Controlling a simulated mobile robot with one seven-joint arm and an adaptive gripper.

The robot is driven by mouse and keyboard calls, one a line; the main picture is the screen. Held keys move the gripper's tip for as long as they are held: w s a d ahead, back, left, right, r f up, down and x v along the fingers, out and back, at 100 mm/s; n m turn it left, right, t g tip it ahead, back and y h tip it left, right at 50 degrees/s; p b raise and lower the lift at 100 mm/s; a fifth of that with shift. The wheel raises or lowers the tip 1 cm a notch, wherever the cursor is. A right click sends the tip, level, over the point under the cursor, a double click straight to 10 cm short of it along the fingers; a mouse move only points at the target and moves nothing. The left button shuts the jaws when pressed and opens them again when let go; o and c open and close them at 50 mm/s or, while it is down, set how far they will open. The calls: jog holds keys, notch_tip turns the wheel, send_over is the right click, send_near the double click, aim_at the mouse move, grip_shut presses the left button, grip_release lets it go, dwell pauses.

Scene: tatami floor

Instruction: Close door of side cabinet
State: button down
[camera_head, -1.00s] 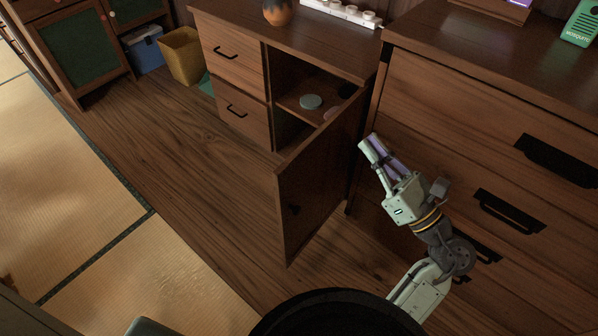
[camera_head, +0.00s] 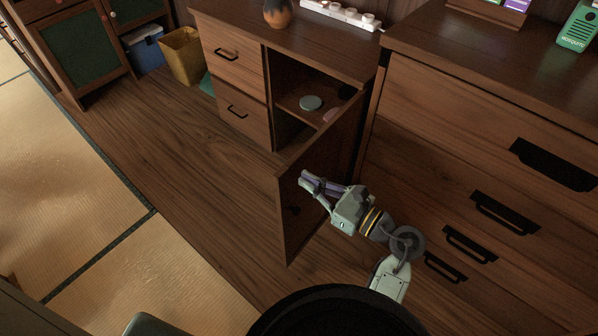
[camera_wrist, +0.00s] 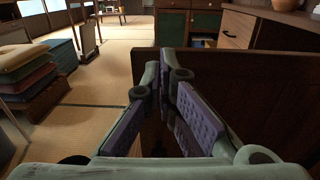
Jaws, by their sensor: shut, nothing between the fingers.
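The side cabinet (camera_head: 300,45) is dark wood with two drawers on its left and an open compartment on its right. Its door (camera_head: 292,225) stands swung out wide toward me, hinged at the cabinet's right side. My gripper (camera_head: 306,180) is shut and empty, in front of the door's right-hand face near its upper free part. I cannot tell whether the fingers touch the door. The gripper hides part of the door's face.
A larger chest of drawers (camera_head: 460,110) stands close on the right. Two round items (camera_head: 311,103) lie in the open compartment. A yellow bin (camera_head: 184,57) and blue box (camera_head: 145,50) stand at the back left. The floor (camera_head: 170,170) left of the door is clear.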

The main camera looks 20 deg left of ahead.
aim_at(288, 171)
jog(key=shift+p+x, duration=0.3)
jog(key=shift+x, duration=1.3)
